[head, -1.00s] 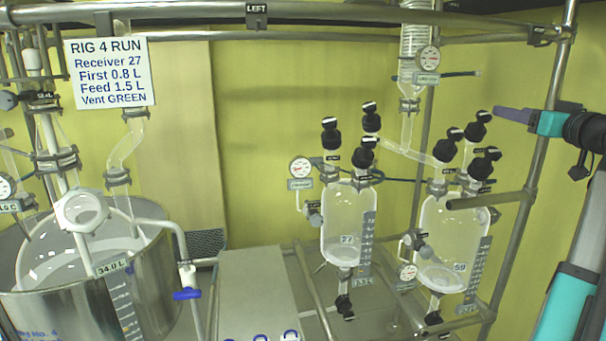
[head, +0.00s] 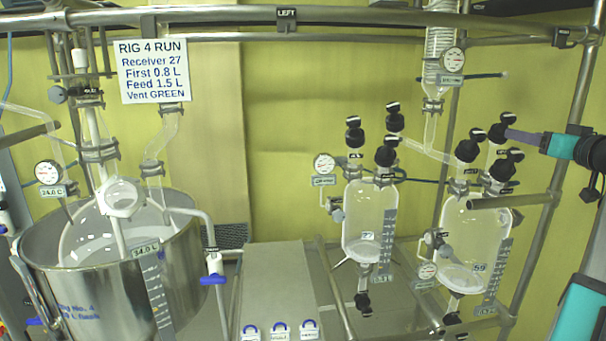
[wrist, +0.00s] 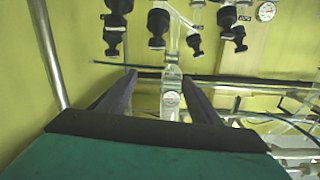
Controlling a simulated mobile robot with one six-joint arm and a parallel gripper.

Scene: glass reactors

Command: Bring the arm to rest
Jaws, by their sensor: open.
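My arm reaches in from the right edge of the head view, with a teal arm link (head: 580,310) low at the right. My gripper (head: 508,134) points left, its dark finger overlapping a black valve knob of the right-hand receiver in the picture; I cannot tell from this view whether they touch. In the wrist view my gripper (wrist: 158,76) has its two fingers apart with nothing held between them. A clear glass part (wrist: 171,90) shows beyond the gap, and black knobs (wrist: 158,25) hang above the fingers.
Receiver 27 (head: 361,240) and receiver 59 (head: 463,255) stand close by, left of and below my gripper. A metal upright (head: 572,130) runs beside the arm. A steel vessel (head: 100,295) and the run sign (head: 155,72) are at the left. Yellow wall lies behind.

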